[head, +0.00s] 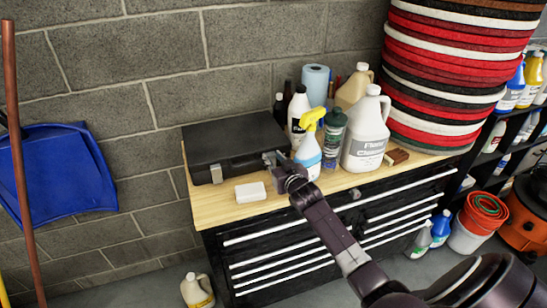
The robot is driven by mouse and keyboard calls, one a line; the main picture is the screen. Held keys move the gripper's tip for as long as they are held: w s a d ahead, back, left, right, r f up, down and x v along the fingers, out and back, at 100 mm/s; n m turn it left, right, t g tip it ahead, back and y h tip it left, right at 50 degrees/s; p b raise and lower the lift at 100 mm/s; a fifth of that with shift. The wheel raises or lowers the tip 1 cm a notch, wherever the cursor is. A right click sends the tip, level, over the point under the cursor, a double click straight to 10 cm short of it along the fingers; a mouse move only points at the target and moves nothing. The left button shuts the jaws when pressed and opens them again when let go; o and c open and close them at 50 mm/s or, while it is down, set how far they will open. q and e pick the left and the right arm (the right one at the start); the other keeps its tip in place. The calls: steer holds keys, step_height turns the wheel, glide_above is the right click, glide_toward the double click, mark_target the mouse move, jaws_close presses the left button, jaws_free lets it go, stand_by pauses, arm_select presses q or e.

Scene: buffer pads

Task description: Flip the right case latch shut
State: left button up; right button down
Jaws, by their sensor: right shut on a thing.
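A black case (235,143) lies on the wooden top of a tool cabinet, near the wall, with its lid down. Its left latch (216,174) shows as a small silver tab on the front. At the case's front right corner, my right gripper (278,164) is shut at the right latch (268,158), which is mostly hidden by the gripper. The latch's exact position cannot be made out. My left gripper is not in view.
A white block (250,192) lies in front of the case. A yellow-topped spray bottle (309,150), a large white jug (367,135) and other bottles stand close to the right. Stacked red, white and black pads (440,75) rise further right. A wooden-handled brush (396,157) lies near them.

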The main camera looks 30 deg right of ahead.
steer(key=c, duration=1.9)
jaws_free()
steer(key=v, duration=1.2)
steer(key=shift+a, duration=0.1)
